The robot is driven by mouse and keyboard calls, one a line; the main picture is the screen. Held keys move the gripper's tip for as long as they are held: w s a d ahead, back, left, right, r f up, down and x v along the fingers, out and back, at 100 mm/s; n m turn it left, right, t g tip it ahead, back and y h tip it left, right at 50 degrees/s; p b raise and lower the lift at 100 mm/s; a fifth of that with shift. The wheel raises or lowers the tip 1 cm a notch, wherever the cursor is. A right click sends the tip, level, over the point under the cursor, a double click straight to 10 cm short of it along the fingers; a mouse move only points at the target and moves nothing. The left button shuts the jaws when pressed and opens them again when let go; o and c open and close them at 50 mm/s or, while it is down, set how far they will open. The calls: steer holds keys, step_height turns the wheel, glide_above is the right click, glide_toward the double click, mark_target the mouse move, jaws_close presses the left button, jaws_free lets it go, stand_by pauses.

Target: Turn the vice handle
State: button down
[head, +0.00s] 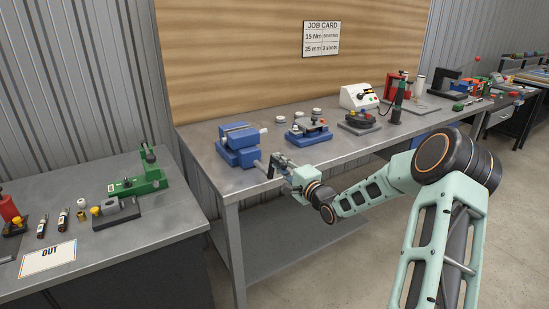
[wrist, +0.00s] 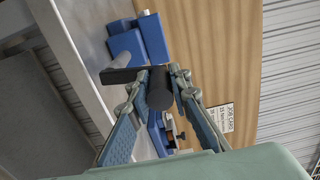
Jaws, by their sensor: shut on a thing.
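The blue vice (head: 238,146) stands at the left end of the grey workbench; its blue body also shows at the top of the wrist view (wrist: 126,45). A grey screw runs from its front to a dark crank handle (wrist: 122,76). The handle's black grip (wrist: 160,92) points toward the wrist camera. My gripper (head: 276,164) is at the vice's front right, with its fingers (wrist: 158,80) on either side of the black grip and shut on it. In the head view the fingers partly hide the handle.
A blue fixture (head: 308,132) stands right of the vice, close to my gripper. Further right are a dark fixture (head: 360,122), a white instrument (head: 359,96) and a green-black upright tool (head: 397,102). A second bench (head: 150,222) with small parts is at left.

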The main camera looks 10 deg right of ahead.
steer(key=shift+w+d+f+m+p, duration=0.2)
steer(key=shift+d+m+p, duration=0.3)
steer(key=shift+m, duration=0.4)
steer(key=shift+w+d+f+m+p, duration=0.15)
steer(key=shift+d+m+p, duration=0.2)
steer(key=shift+d+m, duration=0.4)
steer(key=shift+a, duration=0.1)
steer(key=c, duration=1.8)
jaws_free()
steer(key=shift+o, duration=0.2)
steer(key=shift+a, duration=0.1)
steer(key=shift+s, duration=0.15)
steer(key=v, duration=1.1)
steer(key=shift+s, duration=0.35)
